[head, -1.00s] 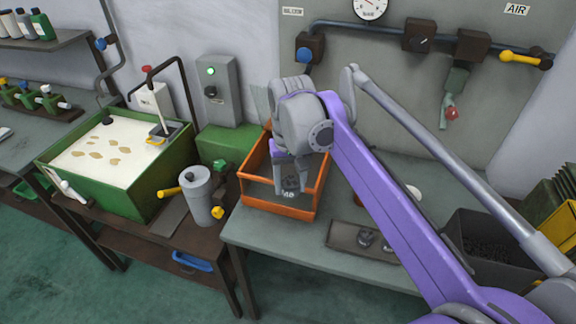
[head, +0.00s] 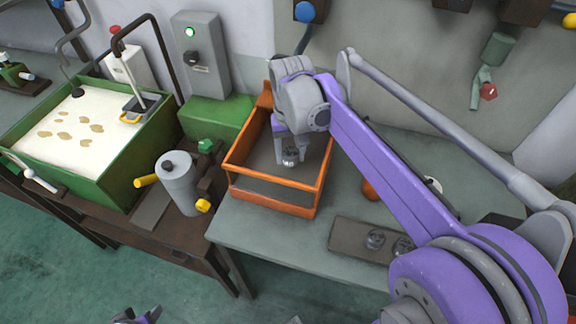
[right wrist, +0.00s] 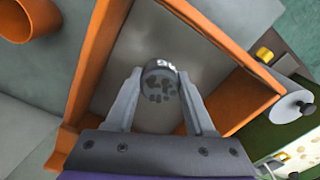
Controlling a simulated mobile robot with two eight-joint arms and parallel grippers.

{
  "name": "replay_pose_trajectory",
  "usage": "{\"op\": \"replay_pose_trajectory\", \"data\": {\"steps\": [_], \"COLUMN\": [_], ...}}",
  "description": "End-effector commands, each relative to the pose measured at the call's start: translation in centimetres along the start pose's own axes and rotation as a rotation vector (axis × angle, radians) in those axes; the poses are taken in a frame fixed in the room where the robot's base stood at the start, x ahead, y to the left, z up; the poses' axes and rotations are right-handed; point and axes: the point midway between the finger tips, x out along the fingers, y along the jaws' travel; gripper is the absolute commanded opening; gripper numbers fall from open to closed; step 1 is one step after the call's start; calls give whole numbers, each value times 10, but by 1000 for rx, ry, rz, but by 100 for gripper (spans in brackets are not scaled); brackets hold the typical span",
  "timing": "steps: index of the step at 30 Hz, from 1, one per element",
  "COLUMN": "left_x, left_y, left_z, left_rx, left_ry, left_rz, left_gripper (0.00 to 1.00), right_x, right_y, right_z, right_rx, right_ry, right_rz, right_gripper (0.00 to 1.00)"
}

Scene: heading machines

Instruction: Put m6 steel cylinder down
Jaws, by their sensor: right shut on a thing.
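The steel cylinder (head: 291,157) is a short grey piece held between the fingertips of my right gripper (head: 290,150). It is inside the orange-framed bin (head: 272,207), towards its right side. In the right wrist view the cylinder (right wrist: 160,82) sits between the two fingers, its round spotted face towards the camera, with the orange bin rim (right wrist: 225,45) around it. I cannot tell whether it touches the bin floor. A small part of what looks like my left gripper (head: 136,316) shows at the bottom edge; its jaws are not clear.
A dark tray (head: 345,236) with grey metal pieces lies right of the bin. An orange round thing (head: 370,190) stands partly behind my right arm. A green tank (head: 107,172) and a grey cylinder device (head: 178,185) are left. The bench front (head: 255,235) is clear.

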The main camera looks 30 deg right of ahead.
Motion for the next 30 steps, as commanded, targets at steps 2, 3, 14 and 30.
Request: {"op": "replay_pose_trajectory", "data": {"steps": [2,3,14,30], "left_x": [1,1,4,6], "left_y": [0,0,0,0], "left_z": [1,1,4,5], "left_rx": [0,0,0,0], "left_ry": [-1,-1,-2,-3], "left_rz": [0,0,0,0], "left_gripper": [50,50,50,50], "right_x": [13,18,61,68], "right_y": [0,0,0,0], "right_z": [0,0,0,0], "right_rx": [0,0,0,0], "right_ry": [0,0,0,0], "right_rz": [0,0,0,0], "right_gripper": [0,0,0,70]}}
